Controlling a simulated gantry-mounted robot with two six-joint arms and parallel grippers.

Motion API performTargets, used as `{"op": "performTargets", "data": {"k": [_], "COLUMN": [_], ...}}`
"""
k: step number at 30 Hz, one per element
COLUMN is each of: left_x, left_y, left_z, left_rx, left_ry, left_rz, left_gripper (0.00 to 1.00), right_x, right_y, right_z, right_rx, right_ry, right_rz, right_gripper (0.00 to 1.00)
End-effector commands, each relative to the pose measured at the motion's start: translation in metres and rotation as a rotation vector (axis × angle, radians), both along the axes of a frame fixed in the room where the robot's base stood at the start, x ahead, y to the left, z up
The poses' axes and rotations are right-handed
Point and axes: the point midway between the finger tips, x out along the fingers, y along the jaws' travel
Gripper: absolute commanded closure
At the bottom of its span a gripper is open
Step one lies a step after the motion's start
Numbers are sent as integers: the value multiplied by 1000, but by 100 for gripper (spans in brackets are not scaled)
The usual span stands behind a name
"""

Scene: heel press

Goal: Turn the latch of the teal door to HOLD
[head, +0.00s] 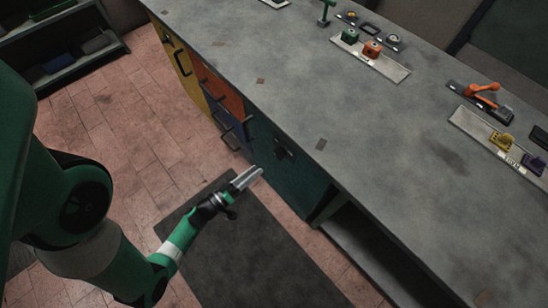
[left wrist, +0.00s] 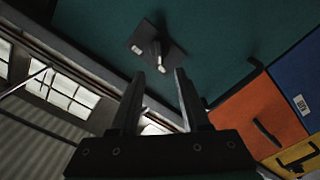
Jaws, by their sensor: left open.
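The teal door (head: 290,178) is on the front of the workbench, right of an orange door, and looks shut. Its latch (head: 284,150) is a small dark piece near the door's top edge. In the left wrist view the teal door (left wrist: 225,35) fills the top, and the latch (left wrist: 154,42) shows as a dark plate with a knob and two pale marks, too small to read. My left gripper (head: 249,177) is open and empty, in front of the door. In the left wrist view its fingers (left wrist: 159,78) point at the latch, apparently apart from it. My right gripper is not in view.
Orange (head: 220,90), blue and yellow (head: 180,66) fronts with dark handles line the bench to the left. The grey benchtop (head: 330,100) carries trays with green, orange and yellow parts. A dark mat (head: 240,250) lies on the tiled floor. An open shelf (head: 375,255) is right of the door.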

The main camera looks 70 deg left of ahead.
Motion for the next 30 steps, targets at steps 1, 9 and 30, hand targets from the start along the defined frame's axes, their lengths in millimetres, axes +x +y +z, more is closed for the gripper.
{"op": "performTargets", "data": {"k": [1, 9, 30], "left_x": [6, 55, 86], "left_y": [-2, 20, 35], "left_z": [-3, -4, 0], "left_rx": [-5, -2, -6], "left_ry": [-2, -4, 1], "left_rz": [-13, -9, -1], "left_gripper": [54, 54, 83], "right_x": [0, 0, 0], "right_y": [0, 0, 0], "right_z": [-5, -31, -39], "right_rx": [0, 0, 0], "right_ry": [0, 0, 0], "right_rz": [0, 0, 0], "right_gripper": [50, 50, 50]}}
